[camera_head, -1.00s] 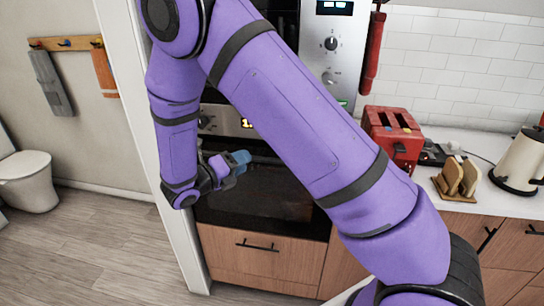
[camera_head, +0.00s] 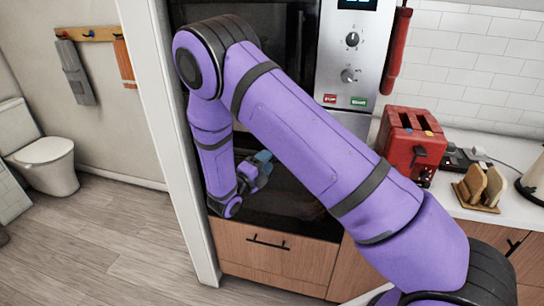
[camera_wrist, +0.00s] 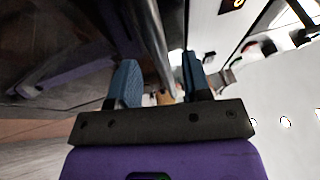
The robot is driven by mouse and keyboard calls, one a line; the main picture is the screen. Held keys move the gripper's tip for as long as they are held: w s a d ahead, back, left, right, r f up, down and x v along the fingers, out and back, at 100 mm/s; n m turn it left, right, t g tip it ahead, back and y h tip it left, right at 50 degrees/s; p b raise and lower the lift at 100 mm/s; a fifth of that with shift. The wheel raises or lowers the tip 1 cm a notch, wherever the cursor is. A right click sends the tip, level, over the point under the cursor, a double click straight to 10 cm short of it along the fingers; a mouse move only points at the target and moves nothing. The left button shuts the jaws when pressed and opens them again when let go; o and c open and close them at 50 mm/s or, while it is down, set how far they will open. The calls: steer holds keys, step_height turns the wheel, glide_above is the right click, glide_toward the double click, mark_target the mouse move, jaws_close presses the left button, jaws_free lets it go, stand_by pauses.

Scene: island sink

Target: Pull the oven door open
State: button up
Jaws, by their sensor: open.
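The oven door (camera_head: 290,205) is a dark glass panel in the head view, above a wooden drawer. My arm covers much of it, and I cannot tell from there whether it stands ajar. My gripper (camera_head: 262,163), with blue fingertips, is in front of the door's upper part. In the wrist view my gripper (camera_wrist: 160,72) is open, its two blue fingers apart. Contact with the fingers is unclear.
A wooden drawer (camera_head: 275,250) is below the oven, and a white wall edge (camera_head: 165,130) stands close on its left. A red toaster (camera_head: 411,145) and a toast rack (camera_head: 482,188) are on the right counter. Open floor (camera_head: 110,240) lies to the left.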

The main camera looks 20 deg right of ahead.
steer(key=shift+x, duration=1.65)
jaws_close()
